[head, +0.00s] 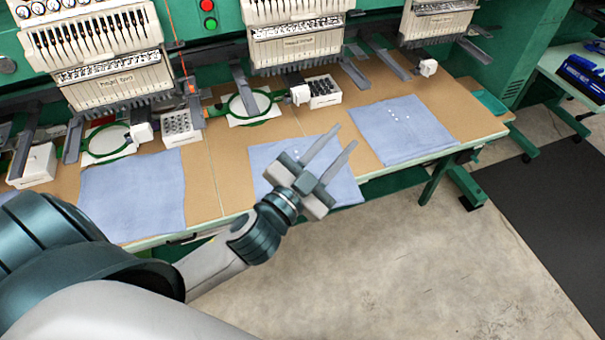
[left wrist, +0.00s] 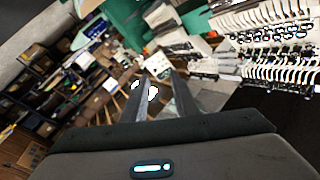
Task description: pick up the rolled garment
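I cannot make out a rolled garment in either view. Pale blue cloths lie flat on the tan table: a left cloth (head: 130,195), a middle cloth (head: 262,158) and a right cloth (head: 405,130). My left gripper (head: 346,135) is open, with nothing seen between its two long fingers. It shows in front of the middle cloth, hiding part of it; its height above the table is hard to tell. In the left wrist view its fingers (left wrist: 157,80) stand apart before a cluttered background. My right gripper is not in view.
Embroidery machine heads (head: 97,55) line the back of the tan table (head: 203,185). Green hoops (head: 245,108) and small white boxes (head: 178,128) stand beneath them. Concrete floor (head: 400,260) is open in front, with a dark mat (head: 550,200) at right.

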